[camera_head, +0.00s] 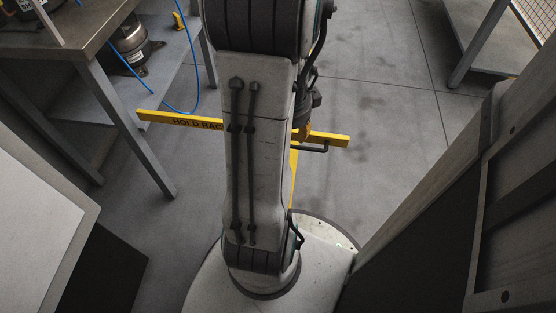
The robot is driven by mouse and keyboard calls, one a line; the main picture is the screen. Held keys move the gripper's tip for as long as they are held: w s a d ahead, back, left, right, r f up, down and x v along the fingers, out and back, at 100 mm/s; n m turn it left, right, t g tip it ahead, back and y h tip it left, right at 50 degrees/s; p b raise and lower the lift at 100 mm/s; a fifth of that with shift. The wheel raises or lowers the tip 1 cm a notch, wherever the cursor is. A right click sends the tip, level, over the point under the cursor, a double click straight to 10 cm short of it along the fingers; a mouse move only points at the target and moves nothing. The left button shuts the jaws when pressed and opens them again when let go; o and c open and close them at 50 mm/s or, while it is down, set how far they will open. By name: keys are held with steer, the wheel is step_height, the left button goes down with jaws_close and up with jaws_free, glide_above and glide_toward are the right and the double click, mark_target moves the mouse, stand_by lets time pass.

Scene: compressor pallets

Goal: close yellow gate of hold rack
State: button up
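The yellow gate (328,139) is a long flat bar crossing the middle of the view behind my arm. Black lettering on its left part reads "HOLD RAC", and the rest is hidden by my arm. A dark handle (318,149) sits along the bar's lower edge near the right end. A second yellow strip (294,178) runs down from the bar beside my arm. My gripper (304,131) is mostly hidden behind my arm; a dark part of it shows just over the bar near the handle. I cannot tell whether it touches the bar or whether its fingers are open.
A grey metal workbench (88,45) with a lower shelf stands at the left, holding a compressor (130,45) and a blue hose (190,100). A dark panelled frame (470,190) rises close at the right. Another table (490,40) stands at upper right. The floor beyond the bar is clear.

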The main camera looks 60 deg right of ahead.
step_height(320, 180, down, 8)
steer(key=d+b, duration=0.1)
steer(key=b, duration=0.6)
steer(key=shift+d+m, duration=0.15)
steer(key=shift+m, duration=0.15)
jaws_close()
stand_by(0.6)
